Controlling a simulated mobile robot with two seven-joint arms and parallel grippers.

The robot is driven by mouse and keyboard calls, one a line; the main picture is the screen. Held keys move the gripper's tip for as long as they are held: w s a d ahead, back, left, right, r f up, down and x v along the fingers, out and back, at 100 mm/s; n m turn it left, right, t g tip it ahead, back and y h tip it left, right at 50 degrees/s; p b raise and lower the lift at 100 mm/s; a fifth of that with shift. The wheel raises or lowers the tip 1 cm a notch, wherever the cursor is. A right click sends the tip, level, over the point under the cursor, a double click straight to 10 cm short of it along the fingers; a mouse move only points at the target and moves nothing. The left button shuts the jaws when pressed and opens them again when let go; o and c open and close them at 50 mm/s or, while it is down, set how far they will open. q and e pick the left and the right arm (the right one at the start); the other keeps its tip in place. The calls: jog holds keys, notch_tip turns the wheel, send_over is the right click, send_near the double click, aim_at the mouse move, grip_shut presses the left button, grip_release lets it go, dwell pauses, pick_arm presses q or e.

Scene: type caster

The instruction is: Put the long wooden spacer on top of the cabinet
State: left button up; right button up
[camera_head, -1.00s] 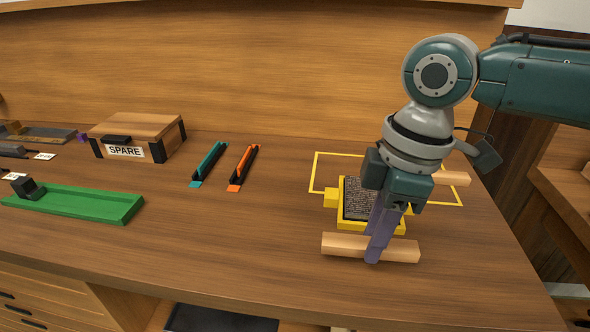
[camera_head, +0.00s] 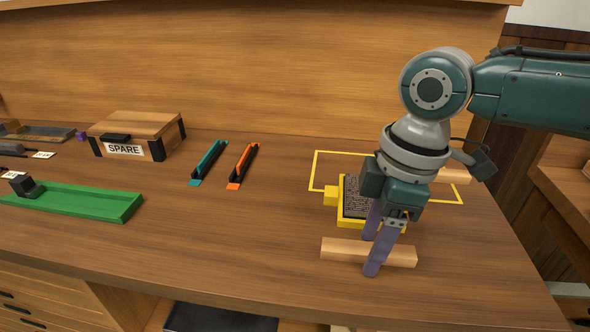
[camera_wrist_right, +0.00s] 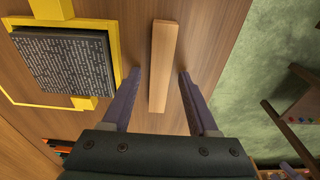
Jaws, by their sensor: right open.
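A long light-wood bar (camera_head: 340,250), which looks like the spacer, lies on the bench near its front edge. My right gripper (camera_head: 371,255) is open over it, with one purple finger on the far side and one on the near side in the head view. In the right wrist view the bar (camera_wrist_right: 163,60) lies between the two spread fingers (camera_wrist_right: 156,84), with gaps on both sides. Another light-wood bar (camera_head: 455,176) lies behind the gripper, partly hidden. Which piece is the cabinet is unclear; drawers (camera_head: 40,300) show below the bench top. My left gripper is not in view.
A yellow-framed block of dark type (camera_head: 355,200) sits just behind the bar, inside a yellow outline (camera_head: 330,153). A SPARE box (camera_head: 145,125), teal (camera_head: 208,160) and orange (camera_head: 243,165) holders and a green tray (camera_head: 90,203) stand leftward. The front-middle bench is clear.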

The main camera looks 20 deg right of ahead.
notch_tip(320, 180, up, 11)
jog(key=d+p, duration=0.1)
jog(key=p, duration=0.1)
jog(key=s+a+f+m+t+y, duration=0.15)
jog(key=s+a+f, duration=0.35)
jog(key=s+a, duration=0.5)
jog(key=s+d+f+m+t+h, duration=0.1)
jog(key=s+d+m+h, duration=0.1)
jog(key=s+d+m, duration=0.3)
jog(key=s+m, duration=0.2)
jog(key=m, duration=0.1)
jog(key=shift+s, duration=0.15)
jog(key=shift+h, duration=0.25)
